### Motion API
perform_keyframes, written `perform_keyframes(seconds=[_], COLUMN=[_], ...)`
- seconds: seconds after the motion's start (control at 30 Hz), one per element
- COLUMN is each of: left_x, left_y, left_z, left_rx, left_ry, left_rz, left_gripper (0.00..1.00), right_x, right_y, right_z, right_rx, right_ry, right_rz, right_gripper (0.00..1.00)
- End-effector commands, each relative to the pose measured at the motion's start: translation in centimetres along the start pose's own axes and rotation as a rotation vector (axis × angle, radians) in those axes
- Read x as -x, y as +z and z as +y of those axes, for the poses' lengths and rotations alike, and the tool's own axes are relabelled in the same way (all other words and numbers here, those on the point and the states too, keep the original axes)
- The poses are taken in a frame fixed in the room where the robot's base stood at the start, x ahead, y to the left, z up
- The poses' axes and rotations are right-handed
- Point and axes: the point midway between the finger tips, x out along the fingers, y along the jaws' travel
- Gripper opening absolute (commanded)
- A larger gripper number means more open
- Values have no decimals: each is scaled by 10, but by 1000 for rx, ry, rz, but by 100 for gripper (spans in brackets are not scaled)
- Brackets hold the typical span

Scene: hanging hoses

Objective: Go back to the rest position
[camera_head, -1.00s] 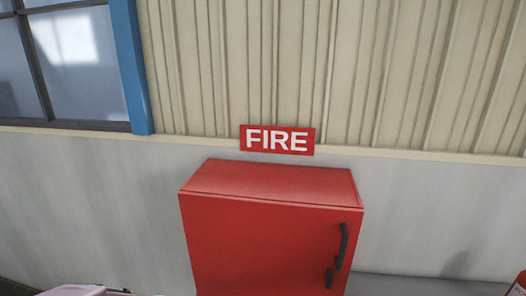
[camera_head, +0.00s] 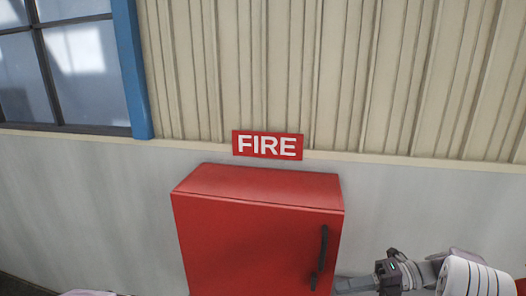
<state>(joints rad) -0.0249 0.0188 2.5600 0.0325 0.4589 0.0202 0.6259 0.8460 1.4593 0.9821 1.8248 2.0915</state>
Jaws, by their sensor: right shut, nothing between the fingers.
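My right gripper (camera_head: 347,285) has come in from the lower right and points left. Its fingers are together and I see nothing held in them. Its tip appears at the lower right edge of the red cabinet in the picture; I cannot tell whether it touches. My left gripper is not in view; only a pale piece, likely of my left arm, shows at the bottom left edge. No hose shows in this view.
A red cabinet (camera_head: 255,235) with a dark handle (camera_head: 322,250) stands against the grey wall (camera_head: 90,205), its door shut. A red FIRE sign (camera_head: 267,145) is above it. A blue-framed window (camera_head: 75,65) is at upper left. Something red shows at the lower right edge.

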Motion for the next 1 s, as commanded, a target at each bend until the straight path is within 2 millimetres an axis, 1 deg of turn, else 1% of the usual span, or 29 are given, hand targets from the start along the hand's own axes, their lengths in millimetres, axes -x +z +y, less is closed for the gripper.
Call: perform_keyframes(seconds=[0.03,0.07,0.1,0.17,0.2,0.23,0.27,0.3,0.37,0.4,0.47,0.5,0.53,0.57,0.6,0.67,0.7,0.8,1.0], left_x=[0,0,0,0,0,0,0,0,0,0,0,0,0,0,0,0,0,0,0], left_y=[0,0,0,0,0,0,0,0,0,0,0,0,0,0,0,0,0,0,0], left_z=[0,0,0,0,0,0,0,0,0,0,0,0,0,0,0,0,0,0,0], left_rx=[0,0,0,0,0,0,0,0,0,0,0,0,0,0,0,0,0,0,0], left_ry=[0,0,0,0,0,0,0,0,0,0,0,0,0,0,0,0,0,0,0], left_rz=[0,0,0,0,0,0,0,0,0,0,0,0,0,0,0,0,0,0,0], left_gripper=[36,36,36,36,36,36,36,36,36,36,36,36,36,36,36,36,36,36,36], right_x=[-30,-50,-75,-105,-117,-122,-122,-116,-102,-91,-75,-67,-63,-60,-57,-55,-55,-55,-55], right_y=[-9,-19,-37,-73,-100,-121,-140,-159,-178,-185,-190,-192,-190,-187,-178,-164,-160,-158,-158], right_z=[17,24,31,34,29,23,14,0,-21,-34,-54,-65,-71,-76,-79,-81,-81,-81,-81], right_rx=[60,113,210,421,600,751,918,1134,1437,1617,1840,1966,2053,2135,2231,2341,2386,2432,2435], right_ry=[-51,-93,-157,-260,-322,-361,-389,-408,-398,-370,-303,-237,-185,-139,-91,-44,-18,35,41], right_rz=[94,158,255,425,553,657,770,916,1127,1260,1438,1544,1616,1680,1751,1830,1860,1890,1891], right_gripper=[0,0,0,0,0,0,0,0,0,0,0,0,0,0,0,0,0,0,0])
